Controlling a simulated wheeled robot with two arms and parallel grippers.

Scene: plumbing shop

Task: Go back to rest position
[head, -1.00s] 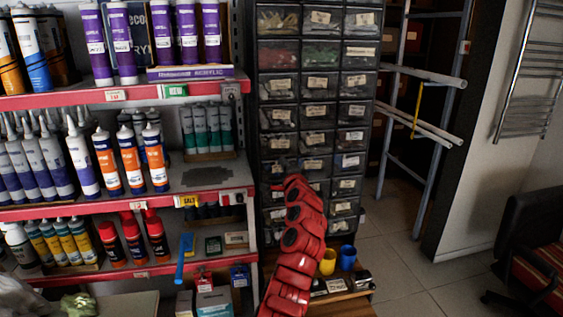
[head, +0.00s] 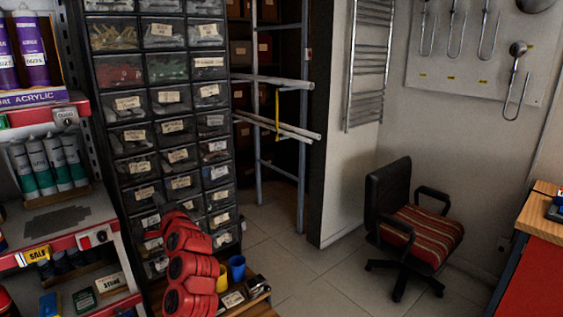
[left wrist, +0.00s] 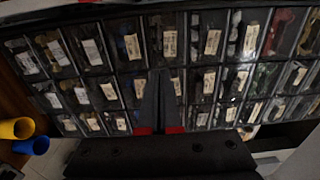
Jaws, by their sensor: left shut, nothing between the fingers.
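My left gripper (left wrist: 162,82) shows in the left wrist view, with its dark fingers together and nothing between them. It is in front of the drawer cabinet (left wrist: 117,85), whose labelled clear drawers fill most of that view. In the head view my red left arm rises at the lower left, in front of the lower part of the cabinet (head: 165,90). I cannot make out its fingers clearly there. My right arm and gripper are in neither view.
A yellow cup (head: 221,280) and a blue cup (head: 236,268) stand on a low wooden surface beside my left arm. A stocked shelf (head: 60,215) is at the left. An office chair (head: 388,195) and a red bench (head: 545,265) are at the right. Tiled floor (head: 320,275) lies clear between.

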